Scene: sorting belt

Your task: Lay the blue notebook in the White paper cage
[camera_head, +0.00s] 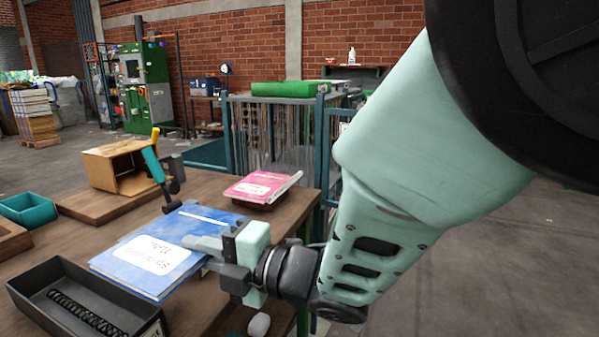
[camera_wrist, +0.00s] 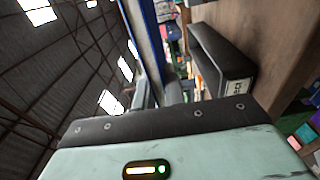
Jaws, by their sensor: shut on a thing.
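In the wrist view a thin blue strip (camera_wrist: 155,38) shows, probably the notebook's edge. A cage (camera_head: 275,135) of metal bars with blue posts stands behind the table. I can read no label on it, so I cannot tell if it is the White paper cage.
A pink notebook (camera_head: 262,187) lies on a small brown stand. A black tray (camera_head: 30,302) holds a spring; it also shows in the wrist view (camera_wrist: 222,60). A wooden box (camera_head: 103,170), a teal-handled tool (camera_head: 153,165) and a teal bin (camera_head: 28,207) stand at the left.

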